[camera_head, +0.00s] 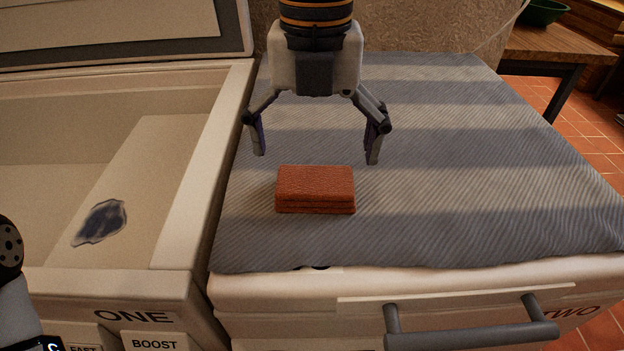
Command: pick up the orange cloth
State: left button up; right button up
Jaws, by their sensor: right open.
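The orange cloth (316,187) is folded into a small flat block. It lies on the grey striped cover (470,180) on top of the right-hand chest. My right gripper (316,155) points down above the cloth, with its two fingers spread wider than the cloth. The fingers look apart from the cloth, and nothing is between them. Part of my left arm shows at the lower left edge, but its gripper is out of the picture.
An open chest marked ONE (134,316) stands at the left, with a dark blue patch (101,222) inside. A grey handle (470,335) sticks out at the front of the right-hand chest. A wooden table (560,45) with a green bowl (543,11) stands at the back right. The cover around the cloth is clear.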

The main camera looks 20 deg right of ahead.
aim_at(315, 180)
notch_tip(315, 180, down, 6)
jog(key=shift+w+d+f+b, duration=0.1)
jog(key=shift+f+b, duration=0.05)
jog(key=shift+b, duration=0.35)
pick_arm(q)
jog(key=shift+s+f, duration=0.45)
jog(key=shift+f, duration=0.2)
pick_arm(e)
jog(key=c, duration=0.9)
jog(key=shift+r, duration=0.2)
